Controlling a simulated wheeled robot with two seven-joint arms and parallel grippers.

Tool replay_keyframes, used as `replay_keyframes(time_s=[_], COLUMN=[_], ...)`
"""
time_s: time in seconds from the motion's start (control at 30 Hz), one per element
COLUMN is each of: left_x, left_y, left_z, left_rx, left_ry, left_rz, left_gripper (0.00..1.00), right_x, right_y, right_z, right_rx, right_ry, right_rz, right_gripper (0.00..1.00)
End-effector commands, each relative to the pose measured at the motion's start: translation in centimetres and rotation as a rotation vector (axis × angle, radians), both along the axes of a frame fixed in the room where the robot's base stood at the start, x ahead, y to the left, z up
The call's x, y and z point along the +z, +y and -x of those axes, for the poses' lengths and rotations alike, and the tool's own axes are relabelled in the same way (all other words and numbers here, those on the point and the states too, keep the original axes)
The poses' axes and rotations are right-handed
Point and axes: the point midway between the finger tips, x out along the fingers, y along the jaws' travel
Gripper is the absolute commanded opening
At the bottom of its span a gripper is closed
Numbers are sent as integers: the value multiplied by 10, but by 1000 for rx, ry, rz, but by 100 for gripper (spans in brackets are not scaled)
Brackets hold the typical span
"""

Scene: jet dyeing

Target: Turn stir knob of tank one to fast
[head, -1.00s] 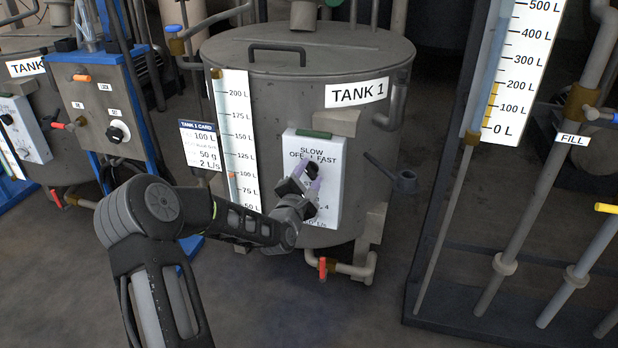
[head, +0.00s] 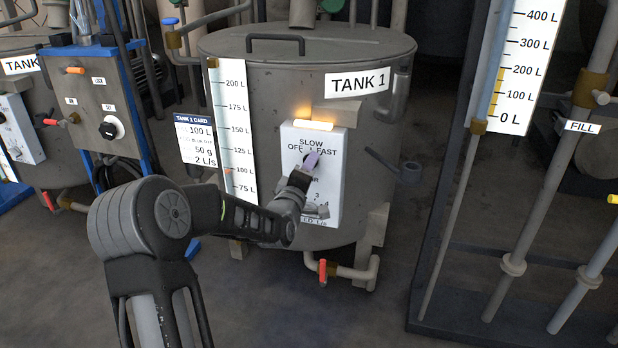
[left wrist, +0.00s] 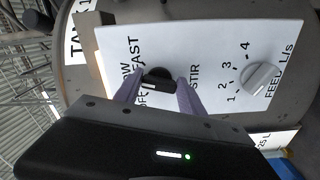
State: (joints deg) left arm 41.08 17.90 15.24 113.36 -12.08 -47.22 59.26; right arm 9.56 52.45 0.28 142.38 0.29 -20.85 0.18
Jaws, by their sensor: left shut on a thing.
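Tank 1 (head: 270,90) is a grey lidded vessel with a white control panel (head: 295,170) on its front. The panel reads SLOW, OFF and FAST above a small black stir knob (left wrist: 158,76). My left gripper (head: 311,162) is shut on this knob, with one purple finger on each side of it in the left wrist view (left wrist: 158,88). In the head view the gripper largely hides the knob, and I cannot tell exactly which mark it points to. The lamp (head: 313,125) on top of the panel glows orange. My right gripper is not in view.
A grey feed knob (left wrist: 261,77) sits lower on the same panel, with a scale beside it. A red-handled valve (head: 323,271) is below the tank. A blue-framed control box (head: 98,95) stands left, and pipes with a fill gauge (head: 515,75) stand right.

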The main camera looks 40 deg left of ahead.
Motion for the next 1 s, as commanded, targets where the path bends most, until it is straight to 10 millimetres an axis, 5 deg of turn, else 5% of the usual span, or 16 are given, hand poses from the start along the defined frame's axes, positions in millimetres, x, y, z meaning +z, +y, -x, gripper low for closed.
replay_keyframes(time_s=[0.5, 1.0], left_x=[-7, -5], left_y=[1, 1], left_z=[0, 1], left_rx=[-1, -3], left_ry=[151, 203], left_rz=[-426, -570], left_gripper=[7, 7], right_x=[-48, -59], right_y=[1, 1], right_z=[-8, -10], right_rx=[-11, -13], right_ry=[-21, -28], right_rz=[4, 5], right_gripper=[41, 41])
